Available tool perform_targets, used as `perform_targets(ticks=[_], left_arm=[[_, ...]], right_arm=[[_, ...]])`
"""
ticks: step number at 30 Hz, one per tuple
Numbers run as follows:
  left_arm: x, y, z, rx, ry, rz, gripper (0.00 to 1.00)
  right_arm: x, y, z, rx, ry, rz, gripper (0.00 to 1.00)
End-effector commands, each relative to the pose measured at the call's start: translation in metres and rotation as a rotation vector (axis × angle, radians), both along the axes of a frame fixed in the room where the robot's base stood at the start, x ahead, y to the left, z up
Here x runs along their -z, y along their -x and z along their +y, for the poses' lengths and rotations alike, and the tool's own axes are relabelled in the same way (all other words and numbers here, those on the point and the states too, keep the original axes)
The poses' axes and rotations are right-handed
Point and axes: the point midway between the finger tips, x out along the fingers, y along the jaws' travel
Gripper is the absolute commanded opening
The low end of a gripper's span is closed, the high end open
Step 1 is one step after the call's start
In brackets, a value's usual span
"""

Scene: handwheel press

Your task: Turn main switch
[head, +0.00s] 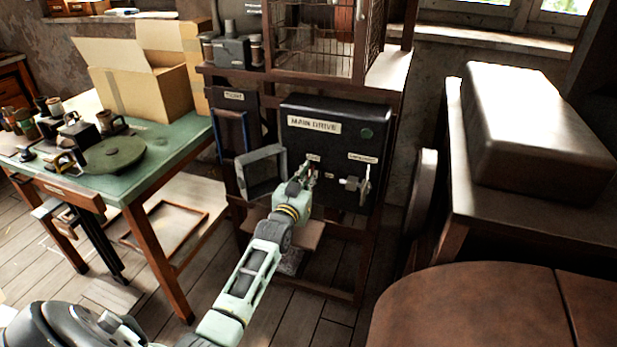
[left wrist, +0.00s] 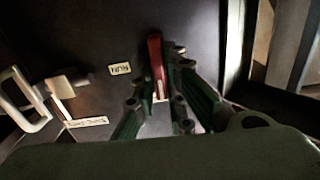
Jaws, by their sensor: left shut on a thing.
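The black control box (head: 330,135) labelled MAIN DRIVE stands on a wooden frame in the head view. My left gripper (head: 307,172) is at the left switch on its front and hides most of that switch. In the left wrist view a red lever (left wrist: 155,55) shows between the fingers of my left gripper (left wrist: 158,108), which is shut on it. A small RUN label (left wrist: 120,69) is beside the lever. The second switch, with a pale metal handle (head: 364,185), is at the right of the box; its handle also shows in the left wrist view (left wrist: 25,100). My right gripper is out of view.
A wire cage (head: 312,40) stands above the box. A green-topped table (head: 185,140) with cardboard boxes is at left. A brown round-edged tabletop (head: 470,310) is at front right.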

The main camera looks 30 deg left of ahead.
Motion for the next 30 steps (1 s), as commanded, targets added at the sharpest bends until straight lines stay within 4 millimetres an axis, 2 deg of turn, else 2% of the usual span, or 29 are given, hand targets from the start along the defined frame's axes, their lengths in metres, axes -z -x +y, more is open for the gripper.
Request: perform_targets(ticks=[14, 30], left_arm=[[0.0012, -0.0008, -0.0039, 0.001, -0.372, 0.091, 0.0], [0.0067, -0.0018, -0.0084, 0.001, -0.872, 0.21, 0.0]], right_arm=[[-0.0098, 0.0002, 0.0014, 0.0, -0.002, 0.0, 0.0], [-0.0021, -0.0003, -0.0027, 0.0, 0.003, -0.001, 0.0]])
